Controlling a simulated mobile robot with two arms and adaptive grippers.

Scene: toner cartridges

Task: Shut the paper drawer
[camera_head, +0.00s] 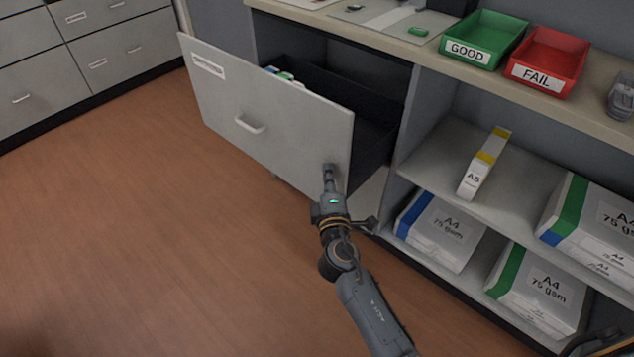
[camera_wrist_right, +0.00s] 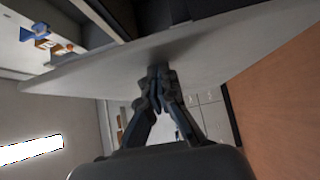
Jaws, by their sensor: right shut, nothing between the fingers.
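The paper drawer (camera_head: 225,95) is pulled far out of the cabinet in the head view, with its grey front, a label and a bar handle (camera_head: 250,124) facing the room. Some small items (camera_head: 284,77) lie inside it near the front. My right gripper (camera_head: 329,172) is shut and empty, with its fingertips at the lower right part of the drawer front; I cannot tell for sure whether they touch. In the right wrist view the shut fingers (camera_wrist_right: 160,85) point at the grey drawer panel (camera_wrist_right: 200,45). My left gripper is not in view.
Open shelves right of the drawer hold A4 paper packs (camera_head: 440,232) and an A5 pack (camera_head: 484,163). A green GOOD tray (camera_head: 484,38) and a red FAIL tray (camera_head: 548,61) stand on the counter. The wooden floor (camera_head: 130,220) before the drawer is clear.

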